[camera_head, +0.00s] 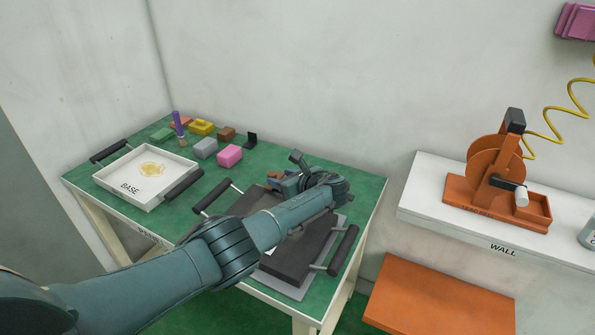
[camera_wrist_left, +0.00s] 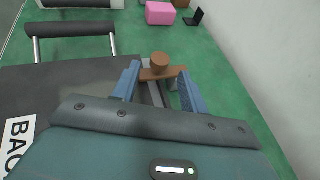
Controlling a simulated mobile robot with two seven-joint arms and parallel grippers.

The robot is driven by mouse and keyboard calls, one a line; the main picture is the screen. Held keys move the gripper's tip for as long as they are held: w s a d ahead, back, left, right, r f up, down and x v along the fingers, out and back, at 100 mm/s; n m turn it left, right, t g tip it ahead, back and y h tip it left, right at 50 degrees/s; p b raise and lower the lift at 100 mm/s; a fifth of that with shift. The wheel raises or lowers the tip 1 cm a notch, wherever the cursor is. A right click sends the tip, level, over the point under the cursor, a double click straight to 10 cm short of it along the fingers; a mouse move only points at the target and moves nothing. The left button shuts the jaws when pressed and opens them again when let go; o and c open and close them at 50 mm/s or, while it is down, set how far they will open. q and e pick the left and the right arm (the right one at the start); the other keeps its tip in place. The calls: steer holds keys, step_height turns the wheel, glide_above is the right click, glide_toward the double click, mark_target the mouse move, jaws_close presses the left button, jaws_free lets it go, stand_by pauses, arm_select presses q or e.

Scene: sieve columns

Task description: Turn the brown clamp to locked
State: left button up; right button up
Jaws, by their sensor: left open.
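The brown clamp (camera_wrist_left: 161,60) shows in the left wrist view as a round knob on a flat brown bar, near the edge of a dark plate (camera_wrist_left: 75,78). My left gripper (camera_wrist_left: 159,76) is open, with one blue finger on each side of the clamp. I cannot tell whether the fingers touch it. In the head view the clamp (camera_head: 273,175) is a small brown patch beside my left gripper (camera_head: 284,180), mostly hidden by it. The dark plate (camera_head: 305,250) lies under my left arm. My right gripper is out of view.
A white tray (camera_head: 184,163) labelled BASE stands at the left of the green table (camera_head: 352,188). Several coloured blocks, including a pink one (camera_head: 229,155), lie at the back. Black handles (camera_head: 343,250) stick up at the plate's ends. A wall shelf (camera_head: 430,195) holds an orange reel (camera_head: 495,165).

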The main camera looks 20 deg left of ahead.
arm_select(q)
steer(key=p+v, duration=0.1)
steer(key=v, duration=0.5)
steer(key=shift+s+d+r, duration=0.1)
steer(key=shift+d+r, duration=0.05)
steer(key=shift+d, duration=0.1)
steer(key=shift+s+d+r, duration=0.15)
steer(key=shift+s+d, duration=0.1)
steer(key=shift+d, duration=0.2)
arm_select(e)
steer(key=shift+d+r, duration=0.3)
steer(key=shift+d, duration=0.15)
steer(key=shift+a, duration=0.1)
